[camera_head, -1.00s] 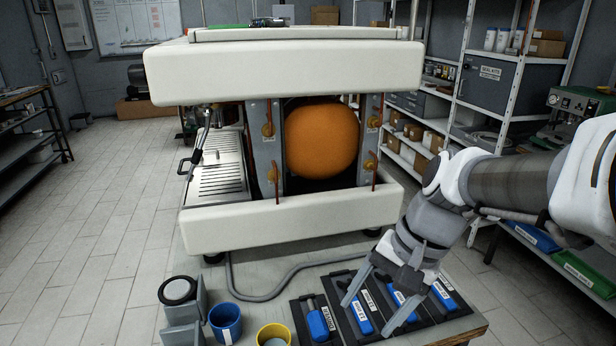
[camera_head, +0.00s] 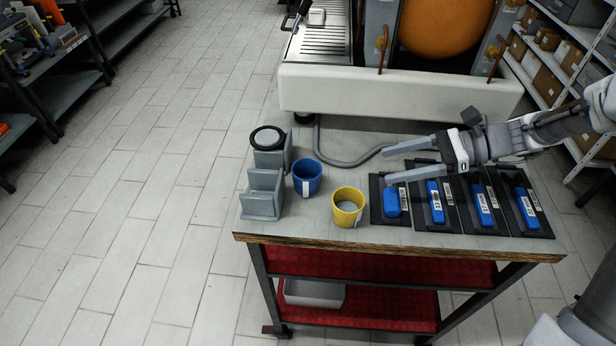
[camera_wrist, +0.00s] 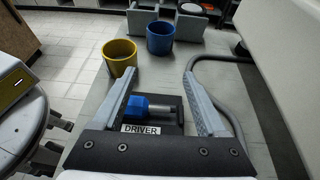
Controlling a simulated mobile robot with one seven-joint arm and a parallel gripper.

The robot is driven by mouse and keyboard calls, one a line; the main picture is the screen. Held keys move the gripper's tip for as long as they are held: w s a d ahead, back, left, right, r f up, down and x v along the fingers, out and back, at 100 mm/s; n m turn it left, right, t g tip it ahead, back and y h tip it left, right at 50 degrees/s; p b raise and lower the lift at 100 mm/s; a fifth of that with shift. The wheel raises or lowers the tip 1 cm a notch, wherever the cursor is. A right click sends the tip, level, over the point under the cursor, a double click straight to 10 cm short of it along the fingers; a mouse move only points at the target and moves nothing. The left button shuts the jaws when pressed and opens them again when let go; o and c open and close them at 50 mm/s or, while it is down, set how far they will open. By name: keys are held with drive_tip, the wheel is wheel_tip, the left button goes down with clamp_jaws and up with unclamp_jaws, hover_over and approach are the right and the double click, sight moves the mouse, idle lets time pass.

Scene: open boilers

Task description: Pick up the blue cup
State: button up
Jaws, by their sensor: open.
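The blue cup (camera_head: 307,178) stands upright on the cart top, between a grey stand and a yellow cup (camera_head: 347,206). It also shows in the wrist view (camera_wrist: 160,38), beyond the fingers, with the yellow cup (camera_wrist: 120,58) nearer and to its left. My gripper (camera_head: 386,166) is open and empty, to the right of the blue cup and above the tool trays, with its fingers pointing left toward the cups. In the wrist view my gripper (camera_wrist: 158,92) has its fingers wide apart, with a blue-handled driver (camera_wrist: 145,106) in its tray below, between them.
Several black trays (camera_head: 462,226) with blue-handled tools line the right of the cart. A grey stand (camera_head: 264,194) with a black ring stands left of the blue cup. A hose (camera_head: 345,162) lies behind the cups. The boiler machine (camera_head: 400,92) stands at the back.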

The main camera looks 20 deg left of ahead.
sight(316, 181)
drive_tip(key=b+x, duration=0.1)
drive_tip(key=x, duration=1.6)
drive_tip(key=c, duration=1)
